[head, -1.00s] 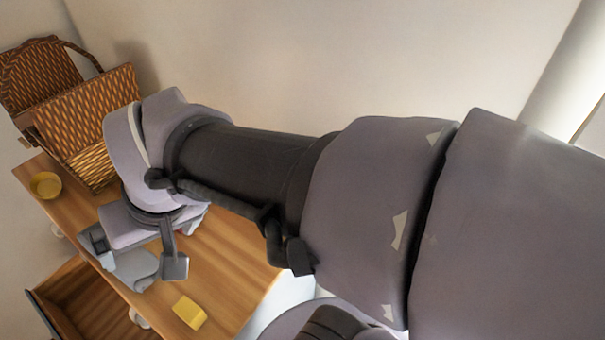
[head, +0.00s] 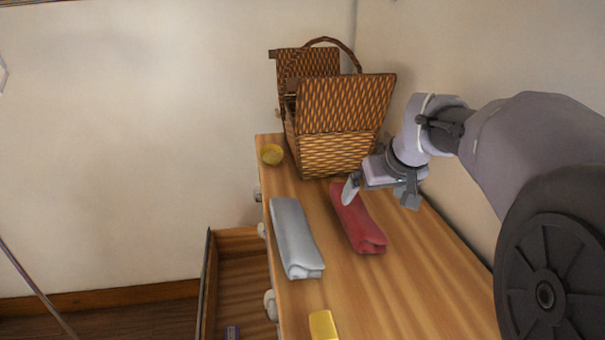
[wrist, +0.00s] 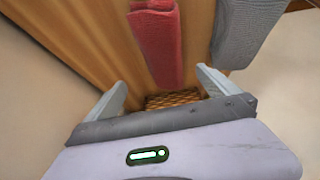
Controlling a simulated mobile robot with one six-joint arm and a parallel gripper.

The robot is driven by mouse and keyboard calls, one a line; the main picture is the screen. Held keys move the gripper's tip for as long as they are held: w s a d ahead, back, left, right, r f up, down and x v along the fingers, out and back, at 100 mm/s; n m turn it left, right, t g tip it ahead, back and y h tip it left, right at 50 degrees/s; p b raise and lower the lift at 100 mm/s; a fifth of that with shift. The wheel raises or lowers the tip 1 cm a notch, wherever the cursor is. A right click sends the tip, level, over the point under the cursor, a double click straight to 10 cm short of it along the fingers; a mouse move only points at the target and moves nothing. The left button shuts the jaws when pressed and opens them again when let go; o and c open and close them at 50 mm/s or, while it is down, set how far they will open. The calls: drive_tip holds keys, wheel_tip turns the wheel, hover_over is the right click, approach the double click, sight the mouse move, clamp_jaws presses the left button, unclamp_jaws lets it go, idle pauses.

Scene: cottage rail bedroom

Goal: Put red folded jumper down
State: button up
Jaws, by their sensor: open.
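The red folded jumper (head: 357,222) lies flat and lengthwise on the wooden dresser top, to the right of a grey folded garment (head: 295,238). My gripper (head: 378,194) is open and empty near the jumper's far end, to its right. In the wrist view the jumper (wrist: 157,40) extends from the top edge down toward the gap between my open fingers (wrist: 160,92). No finger visibly grips it. The grey garment also shows in the wrist view (wrist: 245,30), apart from the jumper.
A wicker basket (head: 338,152) with a raised lid stands at the far end of the dresser top (head: 375,290). A yellow block (head: 323,325) lies near the front. An open drawer (head: 238,285) juts out at left. A wall runs along the right.

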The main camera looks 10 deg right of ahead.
sight(361, 205)
drive_tip(key=x, duration=0.4)
drive_tip(key=shift+w+d+f, duration=0.15)
drive_tip(key=shift+f, duration=0.1)
drive_tip(key=x, duration=0.2)
drive_tip(key=b+x, duration=0.1)
drive_tip(key=x, duration=0.3)
drive_tip(key=shift+w+a, duration=0.25)
drive_tip(key=shift+w, duration=0.05)
drive_tip(key=shift+s+r, duration=0.15)
drive_tip(key=shift+c, duration=0.9)
drive_tip(key=c, duration=1.4)
